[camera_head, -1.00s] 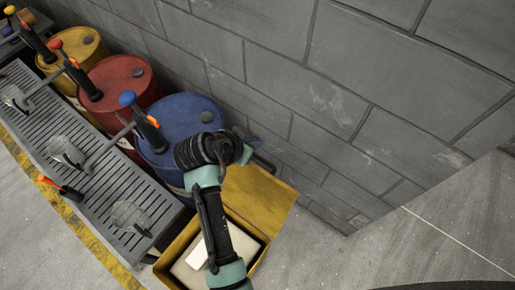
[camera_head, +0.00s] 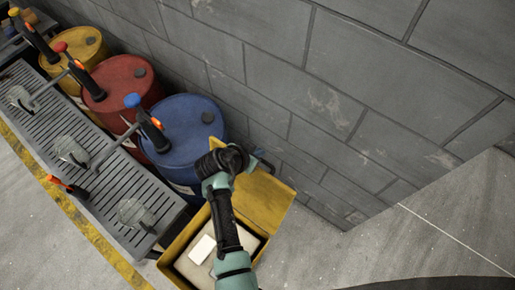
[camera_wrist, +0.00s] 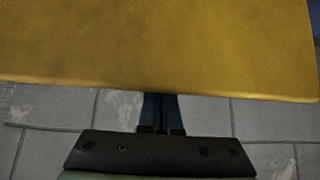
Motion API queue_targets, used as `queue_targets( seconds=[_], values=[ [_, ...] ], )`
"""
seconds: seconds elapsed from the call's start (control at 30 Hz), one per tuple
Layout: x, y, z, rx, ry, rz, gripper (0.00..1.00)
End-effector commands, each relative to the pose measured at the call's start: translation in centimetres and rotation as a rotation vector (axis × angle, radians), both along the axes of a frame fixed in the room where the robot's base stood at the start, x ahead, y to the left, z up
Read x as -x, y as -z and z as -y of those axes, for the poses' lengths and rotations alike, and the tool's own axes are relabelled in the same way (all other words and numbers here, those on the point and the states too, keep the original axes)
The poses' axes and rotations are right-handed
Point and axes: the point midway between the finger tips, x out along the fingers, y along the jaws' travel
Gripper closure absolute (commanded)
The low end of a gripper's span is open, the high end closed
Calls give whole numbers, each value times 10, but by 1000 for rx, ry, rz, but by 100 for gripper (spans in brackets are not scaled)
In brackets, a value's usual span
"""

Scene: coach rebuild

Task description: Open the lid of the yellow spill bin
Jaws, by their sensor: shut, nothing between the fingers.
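The yellow spill bin (camera_head: 172,262) stands at the bottom centre of the head view, with pale contents showing inside. Its lid (camera_head: 272,198) is raised and stands open on the wall side, partly hidden by my arm. The lid (camera_wrist: 160,45) fills the top of the wrist view as a flat yellow panel with a straight edge. My gripper (camera_head: 264,163) is by the lid's upper part, on the wall side. In the wrist view its dark fingers (camera_wrist: 160,108) are together and empty. The lid's edge hides their tips; I cannot tell whether they touch it.
A blue drum (camera_head: 187,125) stands close beyond the bin, with red (camera_head: 122,85) and yellow (camera_head: 80,48) drums farther left. A slatted grey rack (camera_head: 100,165) with taps runs along the left. A block wall (camera_head: 330,90) rises behind. The floor at right (camera_head: 420,240) is clear.

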Motion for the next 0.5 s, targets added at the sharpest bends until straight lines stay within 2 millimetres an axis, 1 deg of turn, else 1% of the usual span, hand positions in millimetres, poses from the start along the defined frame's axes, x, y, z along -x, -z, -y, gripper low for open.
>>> queue_targets(
  seconds=[0.33,0.47,0.5],
  values=[
    [2,1,-1,2,-1,2,100],
    [13,0,-10,25,-5,30,100],
    [19,-1,-13,35,-5,45,100]
  ],
)
